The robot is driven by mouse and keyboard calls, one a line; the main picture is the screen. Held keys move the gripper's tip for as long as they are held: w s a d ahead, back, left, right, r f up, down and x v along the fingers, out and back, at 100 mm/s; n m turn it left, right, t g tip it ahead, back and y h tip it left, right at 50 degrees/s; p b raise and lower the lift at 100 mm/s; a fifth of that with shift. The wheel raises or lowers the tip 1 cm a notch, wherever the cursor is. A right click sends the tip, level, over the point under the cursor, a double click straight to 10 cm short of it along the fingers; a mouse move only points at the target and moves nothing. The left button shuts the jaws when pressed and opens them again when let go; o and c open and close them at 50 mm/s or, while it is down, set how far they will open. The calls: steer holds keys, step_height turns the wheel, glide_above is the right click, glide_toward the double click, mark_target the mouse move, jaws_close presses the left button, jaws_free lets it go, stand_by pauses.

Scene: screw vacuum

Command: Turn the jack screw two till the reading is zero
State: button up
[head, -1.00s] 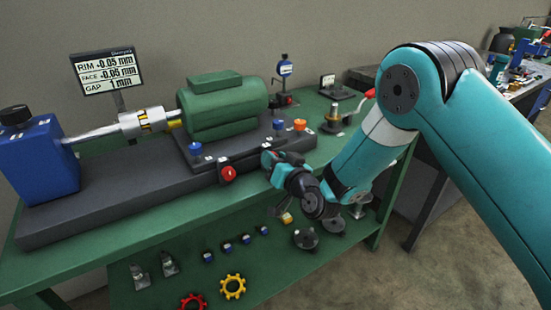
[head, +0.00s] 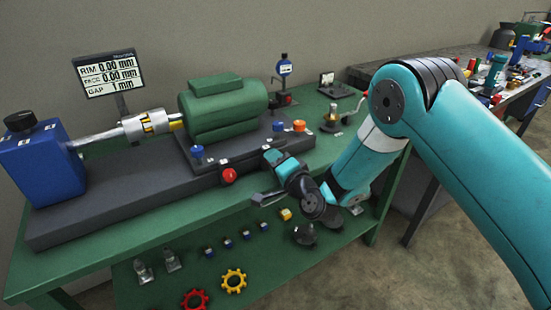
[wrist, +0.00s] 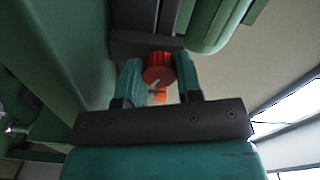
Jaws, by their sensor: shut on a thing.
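The display (head: 107,73) at the back left reads RIM 0.00 mm, FACE 0.00 mm and GAP 1 mm. My gripper (head: 268,160) is at the front edge of the dark base plate, right of a red jack screw knob (head: 229,175). In the wrist view my gripper (wrist: 160,82) has its two teal fingers on either side of another red knob (wrist: 157,74), and is shut on it. In the head view this knob is hidden by my gripper. Its number is not readable. The green motor (head: 224,108) sits on the base plate (head: 130,190).
Blue (head: 197,152) and orange (head: 299,126) knobs stand on the motor's base close to my gripper. A dial gauge (head: 284,68) stands behind. The lower shelf holds several small parts and a yellow gear (head: 233,281). Open floor lies to the right.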

steer(key=shift+w+d+m, duration=0.15)
steer(key=shift+m, duration=0.35)
steer(key=shift+r, duration=0.1)
steer(key=o, duration=0.9)
steer(key=shift+o, duration=0.2)
